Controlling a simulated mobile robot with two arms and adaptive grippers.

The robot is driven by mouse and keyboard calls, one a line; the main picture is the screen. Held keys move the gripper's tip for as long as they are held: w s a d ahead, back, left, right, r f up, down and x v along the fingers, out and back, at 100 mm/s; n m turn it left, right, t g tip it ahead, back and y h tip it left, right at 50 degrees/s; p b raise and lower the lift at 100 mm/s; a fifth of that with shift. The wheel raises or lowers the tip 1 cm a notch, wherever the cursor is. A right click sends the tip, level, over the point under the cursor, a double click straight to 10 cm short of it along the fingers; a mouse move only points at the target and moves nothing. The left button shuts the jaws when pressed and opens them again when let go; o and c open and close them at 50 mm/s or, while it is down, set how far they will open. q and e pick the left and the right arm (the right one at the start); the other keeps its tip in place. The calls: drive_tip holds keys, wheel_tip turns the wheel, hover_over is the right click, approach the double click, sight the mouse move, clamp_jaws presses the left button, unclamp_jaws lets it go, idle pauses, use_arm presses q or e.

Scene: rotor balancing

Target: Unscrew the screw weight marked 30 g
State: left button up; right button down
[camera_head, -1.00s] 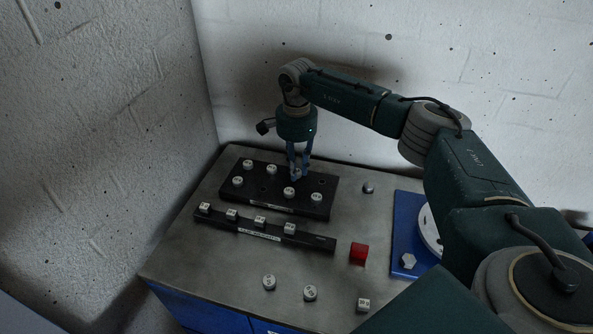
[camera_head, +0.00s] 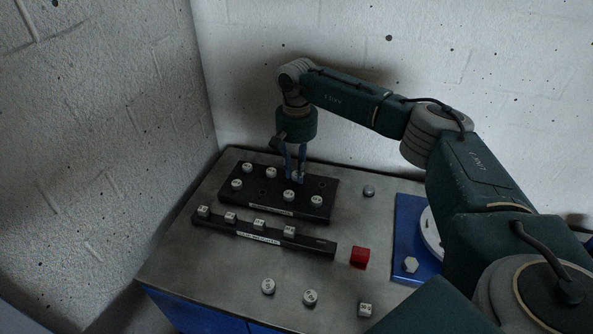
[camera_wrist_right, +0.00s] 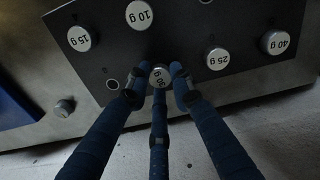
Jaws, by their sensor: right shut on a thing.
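The 30 g screw weight (camera_wrist_right: 159,73) is a small white-topped cylinder at the near edge of the black rack (camera_wrist_right: 185,32) in the wrist view, its mark turned and partly hidden by the fingers. My right gripper (camera_wrist_right: 160,88) is shut on it, with three blue fingers around its sides. In the head view my right gripper (camera_head: 295,178) points down at the back of the rack (camera_head: 263,207), mostly hiding the weight. I cannot tell whether the weight is still seated. My left gripper is out of view.
The rack also holds weights marked 15 g (camera_wrist_right: 79,39), 10 g (camera_wrist_right: 139,15), 25 g (camera_wrist_right: 217,59) and 40 g (camera_wrist_right: 274,42). In front lie a labelled bar of square weights (camera_head: 318,244), a red block (camera_head: 360,257) and loose weights (camera_head: 310,297). A blue plate (camera_head: 405,240) stands at right.

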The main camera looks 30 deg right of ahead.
drive_tip(key=shift+r, duration=0.15)
drive_tip(key=shift+r+p, duration=0.65)
drive_tip(key=shift+r, duration=0.2)
drive_tip(key=shift+r+p, duration=1.7)
drive_tip(key=shift+r, duration=0.85)
drive_tip(key=shift+a+f, duration=0.1)
